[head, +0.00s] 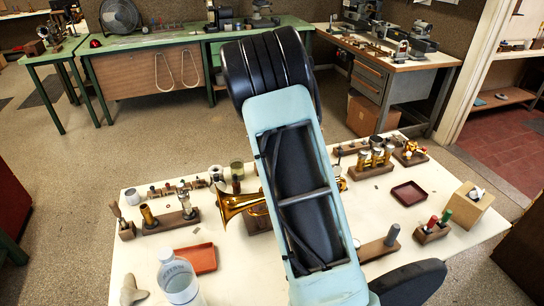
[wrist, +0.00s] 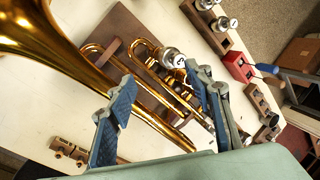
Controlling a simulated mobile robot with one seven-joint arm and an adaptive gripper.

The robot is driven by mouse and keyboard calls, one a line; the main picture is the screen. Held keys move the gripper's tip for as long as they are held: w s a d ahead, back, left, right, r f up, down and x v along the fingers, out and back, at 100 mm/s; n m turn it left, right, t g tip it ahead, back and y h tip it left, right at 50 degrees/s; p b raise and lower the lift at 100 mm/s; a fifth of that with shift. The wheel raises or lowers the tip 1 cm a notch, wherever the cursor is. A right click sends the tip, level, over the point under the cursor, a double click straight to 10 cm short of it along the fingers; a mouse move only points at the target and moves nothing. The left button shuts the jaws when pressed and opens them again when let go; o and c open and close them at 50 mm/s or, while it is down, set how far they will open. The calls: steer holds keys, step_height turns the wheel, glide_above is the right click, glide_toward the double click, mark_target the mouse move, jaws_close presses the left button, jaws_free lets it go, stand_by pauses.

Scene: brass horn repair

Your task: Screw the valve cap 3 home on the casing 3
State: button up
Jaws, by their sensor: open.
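The brass horn (head: 232,205) lies on the white bench in the head view, its middle hidden behind my arm. In the wrist view the horn (wrist: 75,62) runs diagonally from its bell at top left, with a wooden board (wrist: 125,28) beneath. A silver cap-like top (wrist: 172,58) shows on its valve cluster; I cannot tell which casing is casing 3, or whether this is cap 3. My gripper (wrist: 160,82) is open, its blue-padded fingers on either side of the valve area. Nothing is seen held. The gripper is hidden in the head view.
The white bench (head: 140,275) holds a clear bottle (head: 178,282) and an orange-red tray (head: 194,259) at the front left. A dark red tray (head: 408,193), a wooden block with brass cylinders (head: 374,166) and a wooden box (head: 467,205) stand right.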

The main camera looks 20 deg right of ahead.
steer(key=w+d+f+n+b, duration=0.1)
steer(key=f+n, duration=0.2)
steer(key=n, duration=0.3)
steer(key=w+d+f+n+b, duration=0.1)
steer(key=w+f+n, duration=0.1)
steer(key=n, duration=0.4)
steer(key=w+d+f+n+b, duration=0.1)
steer(key=f+n+b, duration=0.1)
steer(key=f+n, duration=0.2)
steer(key=shift+w+n, duration=0.2)
steer(key=shift+n, duration=0.6)
steer(key=shift+w+n, duration=0.15)
steer(key=shift+n, duration=0.65)
steer(key=shift+c, duration=0.2)
jaws_close()
steer(key=shift+a+m+h+b, duration=0.1)
steer(key=shift+m+h+b, duration=0.5)
steer(key=shift+m, duration=0.6)
steer(key=shift+m+g+h, duration=0.4)
steer(key=shift+m+h, duration=0.1)
steer(key=shift+m, duration=0.9)
